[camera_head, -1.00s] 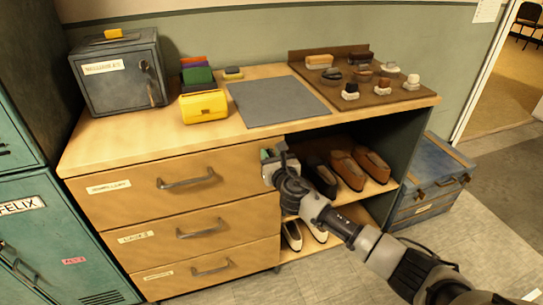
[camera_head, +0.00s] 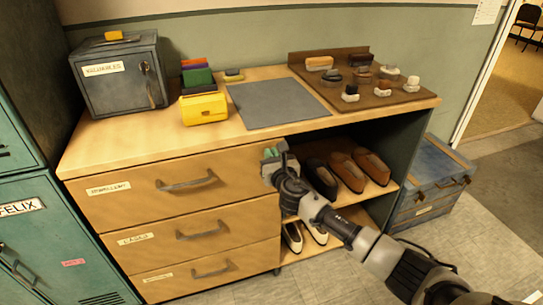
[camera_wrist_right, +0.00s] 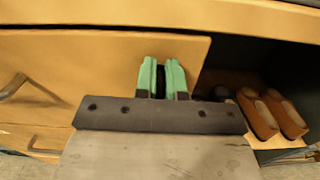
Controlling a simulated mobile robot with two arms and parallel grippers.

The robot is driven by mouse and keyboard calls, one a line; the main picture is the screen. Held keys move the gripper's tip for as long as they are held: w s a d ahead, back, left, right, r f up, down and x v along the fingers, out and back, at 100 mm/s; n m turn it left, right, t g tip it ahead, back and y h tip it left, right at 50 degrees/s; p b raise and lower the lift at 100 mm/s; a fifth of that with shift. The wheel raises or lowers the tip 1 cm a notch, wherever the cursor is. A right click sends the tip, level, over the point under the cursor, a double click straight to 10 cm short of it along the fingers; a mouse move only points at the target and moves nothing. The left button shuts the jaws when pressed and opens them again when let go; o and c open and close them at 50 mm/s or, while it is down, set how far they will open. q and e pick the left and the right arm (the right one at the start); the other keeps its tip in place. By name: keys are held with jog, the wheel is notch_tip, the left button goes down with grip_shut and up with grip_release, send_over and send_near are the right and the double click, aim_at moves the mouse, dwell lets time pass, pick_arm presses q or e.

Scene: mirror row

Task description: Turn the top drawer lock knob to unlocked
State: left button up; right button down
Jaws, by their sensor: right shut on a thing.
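The top drawer (camera_head: 140,190) is closed, with a bar handle (camera_head: 187,184) and a label. My right gripper (camera_head: 271,153) is at the drawer's upper right end. In the right wrist view its green fingertips (camera_wrist_right: 161,66) are close together against the drawer front (camera_wrist_right: 90,60), shut on a small dark thing (camera_wrist_right: 160,82), which is the lock knob. The fingers hide most of the knob, so its setting cannot be read. My left gripper is not in view.
Open shelves with brown shoes (camera_head: 350,170) lie just right of the gripper. On the top stand a grey box (camera_head: 120,75), a yellow case (camera_head: 204,108), a grey mat (camera_head: 280,101) and a brown tray (camera_head: 380,97). A blue chest (camera_head: 432,180) stands at the right.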

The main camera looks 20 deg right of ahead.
jog(key=m, duration=0.2)
jog(key=shift+d+m, duration=0.15)
jog(key=shift+m, duration=0.15)
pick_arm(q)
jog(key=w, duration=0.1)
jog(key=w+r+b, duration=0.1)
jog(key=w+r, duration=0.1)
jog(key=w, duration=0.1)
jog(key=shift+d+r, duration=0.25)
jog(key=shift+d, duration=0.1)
pick_arm(e)
jog(key=m, duration=1)
jog(key=d+f+m, duration=0.1)
jog(key=m, duration=0.3)
jog(key=shift+f+m, duration=0.1)
jog(key=shift+m, duration=0.3)
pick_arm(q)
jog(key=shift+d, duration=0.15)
pick_arm(e)
jog(key=c, duration=1.2)
grip_release()
